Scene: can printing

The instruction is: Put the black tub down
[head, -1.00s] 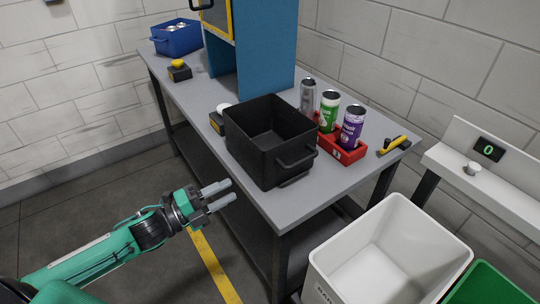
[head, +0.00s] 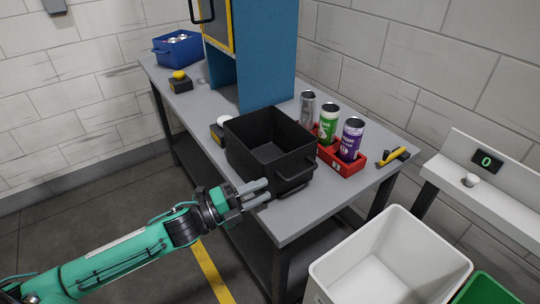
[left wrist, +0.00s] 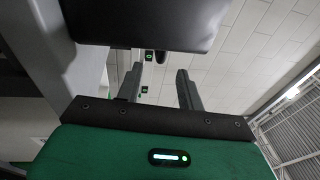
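The black tub (head: 262,160) stands upright on the grey table near its front edge, and it looks empty. Its handle (head: 298,165) is on the right-hand side. My left gripper (head: 265,190) is in front of the tub's near lower side, with its two fingers apart and nothing between them. I cannot tell whether a fingertip touches the tub. In the left wrist view my left gripper (left wrist: 158,88) shows its fingers spread, below a dark surface (left wrist: 145,22) that looks like the tub. My right gripper is not in view.
A red holder (head: 350,168) with three cans stands right of the tub. A yellow-and-black tool (head: 393,157) lies beyond it. A blue cabinet (head: 268,60) and blue bin (head: 178,50) are at the back. A white bin (head: 345,270) stands at front right.

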